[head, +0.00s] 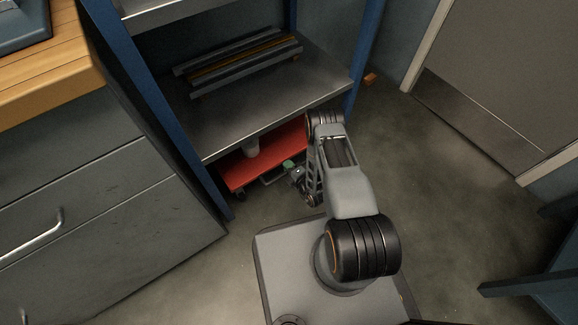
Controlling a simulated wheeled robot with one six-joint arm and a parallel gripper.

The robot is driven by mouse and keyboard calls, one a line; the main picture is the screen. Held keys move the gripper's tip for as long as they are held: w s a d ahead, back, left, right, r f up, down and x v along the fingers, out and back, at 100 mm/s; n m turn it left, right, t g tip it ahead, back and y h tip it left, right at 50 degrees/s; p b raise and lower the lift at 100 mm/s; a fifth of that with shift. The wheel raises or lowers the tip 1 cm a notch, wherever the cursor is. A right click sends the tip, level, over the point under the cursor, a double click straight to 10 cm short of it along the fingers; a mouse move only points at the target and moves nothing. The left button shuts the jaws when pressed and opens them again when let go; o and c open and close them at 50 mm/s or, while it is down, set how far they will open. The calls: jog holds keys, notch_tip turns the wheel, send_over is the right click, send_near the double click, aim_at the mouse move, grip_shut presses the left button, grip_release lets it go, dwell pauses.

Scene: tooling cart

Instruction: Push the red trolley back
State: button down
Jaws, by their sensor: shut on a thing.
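The red trolley (266,164) is low on the floor, mostly under the bottom shelf of a blue-framed rack, with its front part showing. A pale cylindrical thing (252,147) stands on it. A thin metal handle (272,179) sticks out at its front edge. My gripper (290,168) is down at the trolley's front, at the right end of the handle, and is shut on the handle. The fingertips are small and partly hidden here. My arm covers the trolley's right end.
The rack's metal shelf (225,112) is above the trolley and carries several long bars (238,62). Blue posts stand at both sides. A grey drawer cabinet (95,205) is close on the left. Open floor (440,185) lies to the right, before a door (510,75).

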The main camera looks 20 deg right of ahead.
jog(key=shift+w+r, duration=0.15)
jog(key=shift+w, duration=0.2)
jog(key=c, duration=1.1)
grip_release()
jog(key=shift+s, duration=0.1)
jog(key=shift+o, duration=0.2)
jog(key=shift+s, duration=0.1)
